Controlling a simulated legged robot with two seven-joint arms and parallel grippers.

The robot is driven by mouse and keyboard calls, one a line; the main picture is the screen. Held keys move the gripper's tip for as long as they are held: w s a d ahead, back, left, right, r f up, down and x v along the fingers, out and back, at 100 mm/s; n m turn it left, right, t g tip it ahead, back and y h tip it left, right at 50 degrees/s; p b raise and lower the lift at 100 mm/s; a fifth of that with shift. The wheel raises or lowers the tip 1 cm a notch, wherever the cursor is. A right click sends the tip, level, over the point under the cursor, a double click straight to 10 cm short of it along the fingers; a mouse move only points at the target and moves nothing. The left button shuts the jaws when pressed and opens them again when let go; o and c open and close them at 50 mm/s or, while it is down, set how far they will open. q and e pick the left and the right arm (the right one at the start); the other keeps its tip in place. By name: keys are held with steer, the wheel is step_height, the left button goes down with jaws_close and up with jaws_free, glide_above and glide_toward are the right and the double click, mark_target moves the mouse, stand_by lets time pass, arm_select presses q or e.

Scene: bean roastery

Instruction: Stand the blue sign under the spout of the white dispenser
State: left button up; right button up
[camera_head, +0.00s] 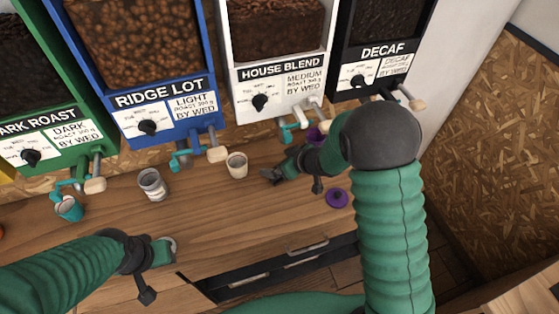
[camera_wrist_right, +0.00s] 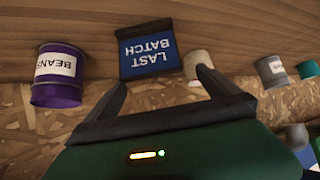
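The blue sign (camera_wrist_right: 150,54), lettered "LAST BATCH" with a dark edge, shows upside down in the right wrist view on the wooden counter. It lies ahead of my right gripper (camera_wrist_right: 162,78), between the lines of its two spread fingers, apparently untouched. In the head view I cannot make out the sign near my right gripper (camera_head: 271,176), which is low over the counter. The white dispenser (camera_head: 281,72), labelled "HOUSE BLEND", stands behind, with its spout (camera_head: 290,131) above the counter. My left gripper (camera_head: 168,250) is at the front left, away from the sign; its opening is unclear.
A cream cup (camera_head: 237,166) stands left of my right gripper. A grey can (camera_head: 152,184) and teal cup (camera_head: 69,208) are farther left. A purple can (camera_wrist_right: 58,80) labelled "BEANS" and a purple lid (camera_head: 337,198) are on the right side. The front-middle counter is clear.

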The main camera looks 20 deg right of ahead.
steer(key=shift+d, duration=0.3)
steer(key=shift+s+d+r, duration=0.1)
steer(key=shift+d+r, duration=0.05)
steer(key=shift+d, duration=0.35)
steer(key=shift+s+d+r, duration=0.1)
steer(key=shift+d+r, duration=0.05)
steer(key=shift+d, duration=0.3)
steer(key=s+d+r+m+h+p, duration=0.2)
steer(key=s+d+r+h+p, duration=0.1)
steer(key=s+d+r, duration=0.4)
arm_select(q)
steer(key=r, duration=0.1)
steer(key=d+r, duration=0.1)
steer(key=shift+w+d+r, duration=0.15)
steer(key=shift+r, duration=0.15)
arm_select(e)
steer(key=s+a+m+g+h, duration=0.1)
steer(key=s+a+m+g, duration=0.2)
steer(key=s, duration=1.2)
steer(key=shift+a+f+g, duration=0.45)
steer(key=shift+a+g, duration=0.65)
steer(key=shift+g, duration=0.1)
